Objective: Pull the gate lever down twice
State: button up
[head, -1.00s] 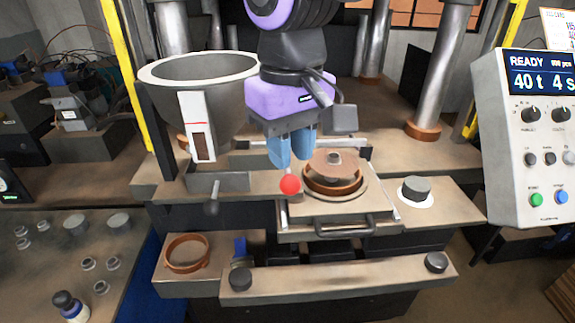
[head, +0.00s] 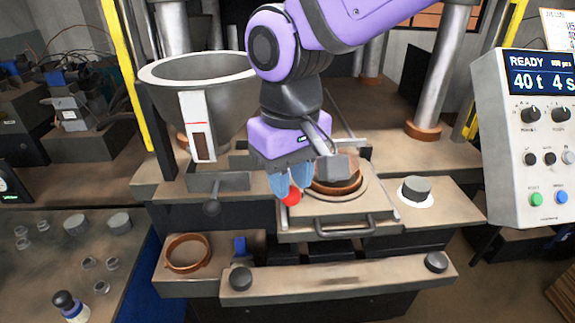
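A red ball knob (head: 292,198), which looks like the gate lever's end, shows at the left edge of the press's front plate. The lever's arm is hard to make out. My gripper (head: 290,190) points down with its two blue fingers at the knob, and the fingertips overlap its upper part in the head view. Whether they touch or grip it cannot be told. The grey hopper (head: 163,72) stands to the left, with a grey gate box (head: 218,183) below it and a dark round end (head: 212,208) in front.
A brown round mold (head: 350,187) sits just right of my gripper, partly hidden. A drawer handle (head: 345,229) and a dark knob (head: 416,189) lie to the right. A brown ring (head: 187,253) rests front left. The control panel (head: 540,130) reads READY.

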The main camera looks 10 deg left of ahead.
notch_tip(320, 180, down, 6)
jog(key=shift+r, duration=0.1)
dwell(0.9)
jog(key=shift+r, duration=5.4)
jog(key=shift+f, duration=0.1)
notch_tip(320, 180, down, 11)
jog(key=shift+r, duration=0.2)
jog(key=shift+w+r, duration=0.1)
jog(key=shift+r, duration=5.3)
